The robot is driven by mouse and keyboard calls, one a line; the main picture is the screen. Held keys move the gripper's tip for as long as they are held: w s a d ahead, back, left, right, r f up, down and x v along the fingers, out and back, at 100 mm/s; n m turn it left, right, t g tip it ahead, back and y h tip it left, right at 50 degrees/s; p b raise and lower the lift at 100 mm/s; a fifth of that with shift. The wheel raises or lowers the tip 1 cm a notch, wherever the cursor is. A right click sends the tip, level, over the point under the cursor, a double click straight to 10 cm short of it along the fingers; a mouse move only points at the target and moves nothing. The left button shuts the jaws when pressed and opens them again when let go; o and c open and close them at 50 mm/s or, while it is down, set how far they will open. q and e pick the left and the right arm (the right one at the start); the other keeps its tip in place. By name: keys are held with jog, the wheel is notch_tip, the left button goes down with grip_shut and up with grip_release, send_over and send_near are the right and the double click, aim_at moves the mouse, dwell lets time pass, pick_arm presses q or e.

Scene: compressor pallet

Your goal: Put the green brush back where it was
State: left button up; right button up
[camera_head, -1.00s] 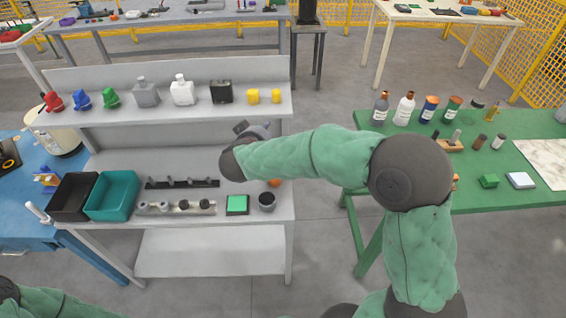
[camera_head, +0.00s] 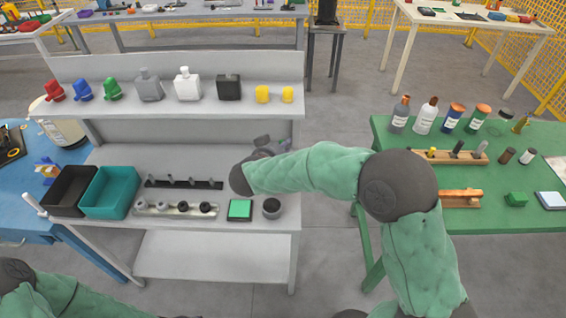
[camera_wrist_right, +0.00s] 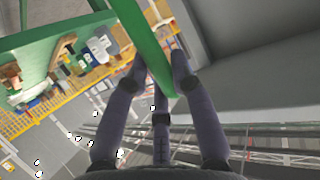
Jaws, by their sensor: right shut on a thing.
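My right gripper (camera_wrist_right: 159,62) is shut on a long green piece, seemingly the green brush (camera_wrist_right: 138,28). It runs between the fingertips and out of the top of the right wrist view; its bristles cannot be made out. In the head view my right gripper (camera_head: 264,145) is over the right end of the grey bench (camera_head: 220,157), mostly hidden behind my wrist, and the brush cannot be seen there. My left arm shows at the bottom left of the head view, with its gripper out of the picture.
The bench holds a black bin (camera_head: 70,191), a teal bin (camera_head: 109,193), peg racks, a green pad (camera_head: 240,209) and a dark cup (camera_head: 271,208). Bottles line its upper shelf. A green table (camera_head: 420,240) at right carries bottles and wooden holders. Bare floor lies between them.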

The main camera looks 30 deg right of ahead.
jog(key=shift+f+b, duration=1.05)
jog(key=shift+f, duration=1.3)
jog(key=shift+r, duration=0.1)
jog(key=o, duration=0.9)
jog(key=shift+o, duration=0.2)
jog(key=shift+s+a+r, duration=0.1)
jog(key=p+v, duration=0.4)
jog(key=v, duration=0.7)
jog(key=shift+s+a+p, duration=0.25)
jog(key=shift+s+p, duration=0.05)
jog(key=shift+p, duration=0.05)
